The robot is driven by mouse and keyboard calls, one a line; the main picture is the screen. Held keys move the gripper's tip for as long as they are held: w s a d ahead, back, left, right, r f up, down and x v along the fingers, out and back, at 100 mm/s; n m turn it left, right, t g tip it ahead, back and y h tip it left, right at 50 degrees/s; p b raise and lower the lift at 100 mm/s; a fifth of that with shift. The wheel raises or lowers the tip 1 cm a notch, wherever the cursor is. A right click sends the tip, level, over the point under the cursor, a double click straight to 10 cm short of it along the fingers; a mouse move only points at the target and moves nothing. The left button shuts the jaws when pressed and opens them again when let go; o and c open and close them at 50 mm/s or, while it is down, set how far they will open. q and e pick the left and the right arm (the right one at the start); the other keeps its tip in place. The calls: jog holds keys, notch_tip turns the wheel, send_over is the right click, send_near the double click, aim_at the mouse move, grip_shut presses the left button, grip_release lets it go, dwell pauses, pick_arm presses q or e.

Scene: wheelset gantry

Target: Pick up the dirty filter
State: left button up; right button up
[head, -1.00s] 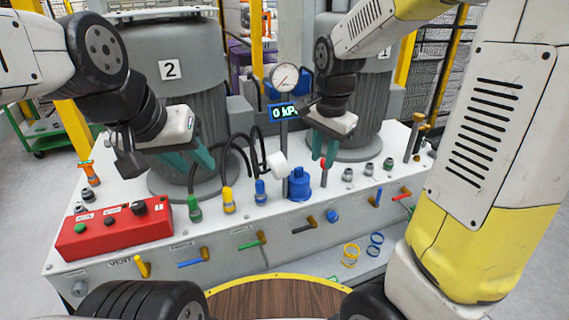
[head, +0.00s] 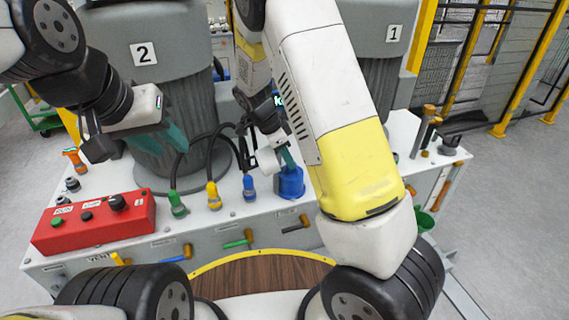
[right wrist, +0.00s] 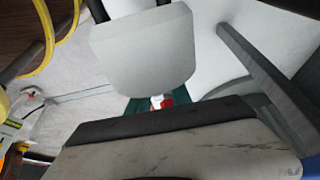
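I cannot pick out the dirty filter with certainty. A blue canister-like housing (head: 290,184) stands on the white bench's front half. My right gripper (head: 284,157) is at the top of it, with one teal finger pointing down towards it. The right wrist view shows a pale rounded piece (right wrist: 142,55) close up and a small red part (right wrist: 162,102) between teal surfaces. My left gripper (head: 178,125) is open and empty above the bench's left side, in front of tank 2.
A red control box (head: 95,224) sits at the bench's front left. Green (head: 177,206), yellow (head: 213,197) and blue (head: 249,190) hose connectors stand beside the housing, with black hoses looping behind. Tank 2 (head: 165,90) rises behind. My right arm covers the bench's right middle.

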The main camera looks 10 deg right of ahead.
aim_at(291, 176)
jog(key=shift+x, duration=1.6)
jog(key=shift+c, duration=0.4)
grip_shut()
